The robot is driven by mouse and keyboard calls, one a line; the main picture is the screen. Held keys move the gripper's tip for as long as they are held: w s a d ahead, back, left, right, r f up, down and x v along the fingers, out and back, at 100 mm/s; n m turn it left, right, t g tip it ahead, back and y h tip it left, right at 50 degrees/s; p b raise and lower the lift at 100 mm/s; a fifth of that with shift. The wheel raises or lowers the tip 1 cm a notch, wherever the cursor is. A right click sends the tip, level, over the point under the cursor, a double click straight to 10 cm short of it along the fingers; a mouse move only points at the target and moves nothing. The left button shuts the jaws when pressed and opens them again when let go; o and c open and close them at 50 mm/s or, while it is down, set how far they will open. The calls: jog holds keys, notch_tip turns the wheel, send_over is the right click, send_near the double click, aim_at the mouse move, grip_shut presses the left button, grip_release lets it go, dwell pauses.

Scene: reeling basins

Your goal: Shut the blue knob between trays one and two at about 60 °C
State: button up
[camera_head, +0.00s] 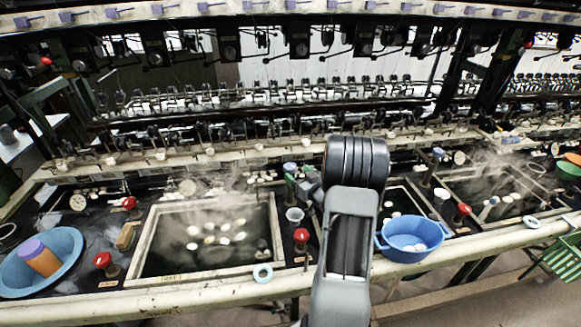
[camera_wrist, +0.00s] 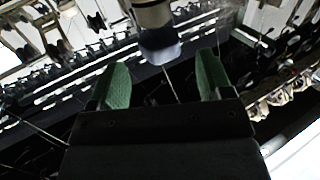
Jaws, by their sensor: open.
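A blue knob (camera_head: 290,167) shows small in the head view, behind the right rim of the steaming left tray (camera_head: 150,245) and left of my arm. A second tray (camera_head: 430,208) is partly hidden by my arm. My gripper (camera_wrist: 163,80) is open, with green fingers apart and nothing between them. In the wrist view, a pale post with a blue-grey end (camera_wrist: 160,52) stands just beyond the fingertips, roughly centred in the gap. It looks like the blue knob, but I cannot be sure. In the head view my arm hides most of the gripper.
Red knobs (camera_head: 301,236) stand near the trays. Another blue knob (camera_head: 438,152) is farther right. A blue basin (camera_head: 412,238) sits right of my arm, and a blue bowl with an orange cup (camera_head: 40,258) is at left. Machinery (camera_head: 250,100) runs along the back. Steam blurs the trays.

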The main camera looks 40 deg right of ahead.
aim_at(294, 171)
jog(key=shift+w+p, duration=0.55)
jog(key=shift+w, duration=2.05)
jog(key=c, duration=0.9)
